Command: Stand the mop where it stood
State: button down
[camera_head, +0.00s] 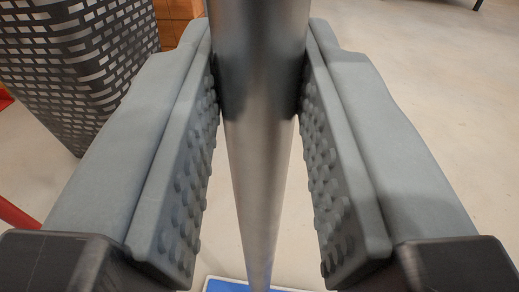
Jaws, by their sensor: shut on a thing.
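The mop (259,150) shows as a grey metal pole running from the top of the view down to the bottom middle. My gripper (260,80) is shut on the pole, with a studded grey finger pad on each side of it. At the lower end of the pole, a blue piece with a pale edge (232,286) lies at the bottom of the view. Only a strip of it shows, so I cannot tell whether it is the mop's head or something on the floor. The top of the pole is out of view.
A dark perforated basket (75,60) stands at the upper left, close to my left finger. An orange-brown object (178,22) is behind it. A red bar (18,215) shows at the left edge. The concrete floor (430,90) at the right is clear.

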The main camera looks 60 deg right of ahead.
jog(key=shift+f, duration=0.75)
jog(key=c, duration=1.3)
grip_release()
jog(key=shift+r, duration=0.2)
jog(key=v, duration=1.2)
jog(key=shift+w, duration=0.1)
